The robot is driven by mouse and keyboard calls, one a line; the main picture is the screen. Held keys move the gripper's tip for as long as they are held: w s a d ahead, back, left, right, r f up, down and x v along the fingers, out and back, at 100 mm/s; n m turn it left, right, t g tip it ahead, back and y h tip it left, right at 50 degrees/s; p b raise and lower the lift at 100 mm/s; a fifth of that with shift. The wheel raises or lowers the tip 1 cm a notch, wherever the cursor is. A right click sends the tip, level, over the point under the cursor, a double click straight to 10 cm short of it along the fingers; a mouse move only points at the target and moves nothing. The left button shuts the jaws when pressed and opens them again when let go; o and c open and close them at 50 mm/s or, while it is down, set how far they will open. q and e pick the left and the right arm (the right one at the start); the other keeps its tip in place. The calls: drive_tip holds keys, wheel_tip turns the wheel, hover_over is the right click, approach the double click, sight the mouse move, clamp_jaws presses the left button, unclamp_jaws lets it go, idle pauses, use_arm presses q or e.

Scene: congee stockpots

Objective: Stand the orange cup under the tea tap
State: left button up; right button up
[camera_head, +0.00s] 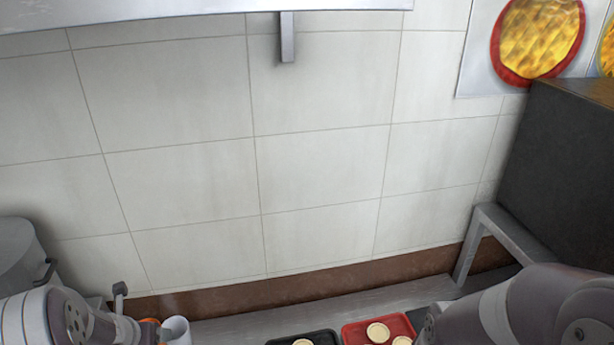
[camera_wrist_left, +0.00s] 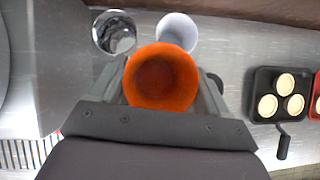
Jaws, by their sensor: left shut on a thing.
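The orange cup (camera_wrist_left: 164,52) is between the fingers of my left gripper (camera_wrist_left: 162,88), seen from above with its open mouth up in the left wrist view. My left gripper is shut on it. In the head view only a small orange bit (camera_head: 150,320) shows beside my left arm at the bottom left. A grey upright stem with a knob (camera_head: 120,290) stands near there; I cannot tell whether it is the tea tap. No tap spout is clear in either view. My right gripper is out of view; only my right arm shows at bottom right.
A white cup (camera_wrist_left: 178,30) and a shiny round vessel (camera_wrist_left: 113,30) stand just beyond the orange cup. A black tray (camera_wrist_left: 267,80) with pale round pieces lies right, beside a red tray (camera_head: 358,332). A large grey pot (camera_head: 18,255) stands left.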

use_arm(q)
drive_tip(key=w+a+n+g+y, duration=0.25)
drive_tip(key=a+n+y, duration=0.35)
drive_tip(key=n, duration=0.4)
drive_tip(key=s+d+n+g, duration=0.1)
drive_tip(key=d+n+g, duration=0.1)
drive_tip(key=n, duration=0.2)
drive_tip(key=s+d+n+g, duration=0.1)
drive_tip(key=d+n+g, duration=0.1)
drive_tip(key=n, duration=0.3)
drive_tip(key=s+d+n+g+h, duration=0.1)
drive_tip(key=d+n+g, duration=0.2)
drive_tip(key=n+g, duration=0.1)
drive_tip(key=shift+s+f+n, duration=0.3)
drive_tip(key=shift+n, duration=0.1)
drive_tip(key=d+f, duration=0.3)
drive_tip(key=d, duration=1.2)
drive_tip(key=shift+s+d+f+b, duration=0.3)
drive_tip(key=shift+s+f+b, duration=0.1)
drive_tip(key=shift+b, duration=0.05)
